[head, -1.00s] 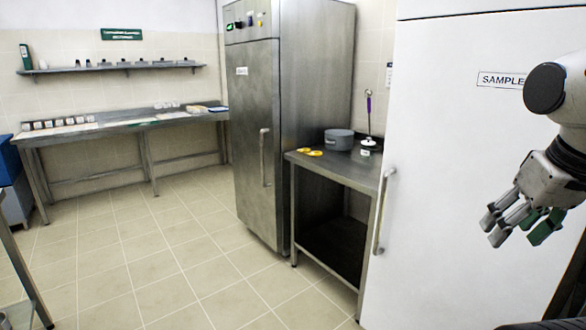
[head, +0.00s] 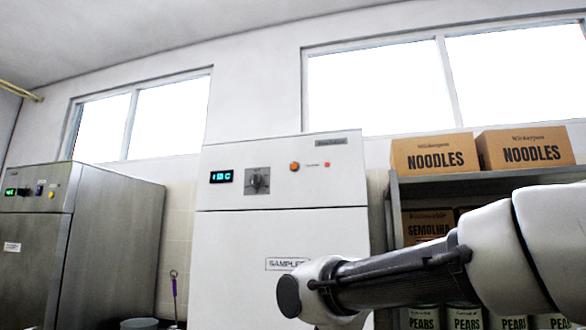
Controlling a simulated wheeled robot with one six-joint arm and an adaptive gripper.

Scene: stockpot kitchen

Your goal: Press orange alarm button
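An orange button (head: 294,166) sits on the upper control panel of the white fridge (head: 285,228) labelled "SAMPLE", near the middle of the head view. My arm reaches in from the right, below the panel and in front of the fridge's lower part. My gripper is outside the head view, so its fingers cannot be seen.
A steel fridge (head: 85,240) with its own small panel stands at the left. A shelf (head: 480,178) at the right carries noodle boxes (head: 433,153), with cans (head: 424,318) lower down. A pot (head: 139,323) and a purple-handled utensil (head: 174,290) show between the fridges.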

